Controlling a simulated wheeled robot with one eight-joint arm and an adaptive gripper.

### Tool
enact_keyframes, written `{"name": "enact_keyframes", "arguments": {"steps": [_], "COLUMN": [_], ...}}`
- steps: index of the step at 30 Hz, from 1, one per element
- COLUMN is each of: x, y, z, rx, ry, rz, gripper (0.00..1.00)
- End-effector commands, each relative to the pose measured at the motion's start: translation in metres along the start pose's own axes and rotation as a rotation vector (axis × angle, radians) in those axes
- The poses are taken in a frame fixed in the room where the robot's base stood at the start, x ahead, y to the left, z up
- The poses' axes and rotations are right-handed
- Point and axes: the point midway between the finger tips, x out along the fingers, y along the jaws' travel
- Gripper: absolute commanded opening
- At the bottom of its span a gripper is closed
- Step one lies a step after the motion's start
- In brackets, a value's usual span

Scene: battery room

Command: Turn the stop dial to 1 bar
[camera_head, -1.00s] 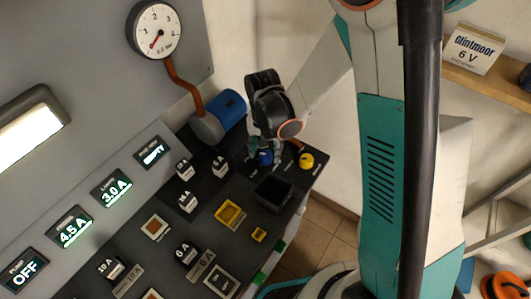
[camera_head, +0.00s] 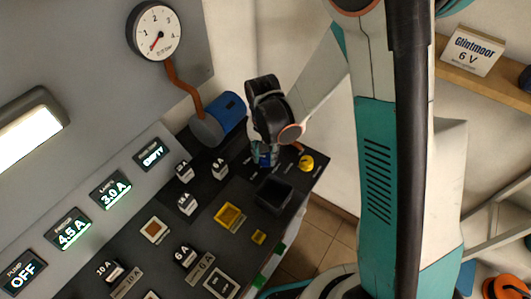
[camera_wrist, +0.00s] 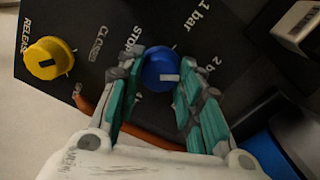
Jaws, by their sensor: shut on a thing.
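The blue stop dial (camera_wrist: 158,66) sits on the dark panel between my fingers in the wrist view. Its white mark lies on the lower right of its face. The printed labels STOP, 1 bar and 2 bar run around its upper and right side; CLOSED is to its left. My gripper (camera_wrist: 161,72) is shut on the dial, one teal finger on each side. In the head view, the dial (camera_head: 264,159) shows only partly below my gripper (camera_head: 263,152). The gauge (camera_head: 156,31) has its red needle pointing to the lower left.
The yellow RELEASE knob (camera_wrist: 48,58) is close to the dial and also shows in the head view (camera_head: 306,162). A dark square bin (camera_head: 273,195) stands nearby. A blue cylinder (camera_head: 225,112) with an orange hose lies behind. The pump display (camera_head: 24,271) reads OFF.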

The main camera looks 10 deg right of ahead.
Motion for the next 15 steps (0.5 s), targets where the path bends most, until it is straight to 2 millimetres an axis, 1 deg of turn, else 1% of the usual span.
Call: {"name": "enact_keyframes", "arguments": {"steps": [8,15], "x": [0.0013,0.0015], "y": [-0.0003,-0.0007], "z": [0.0003,0.0004], "rx": [-0.148,-0.366], "ry": [0.004,0.011], "rz": [0.0,0.0], "gripper": [0.1,0.1]}}
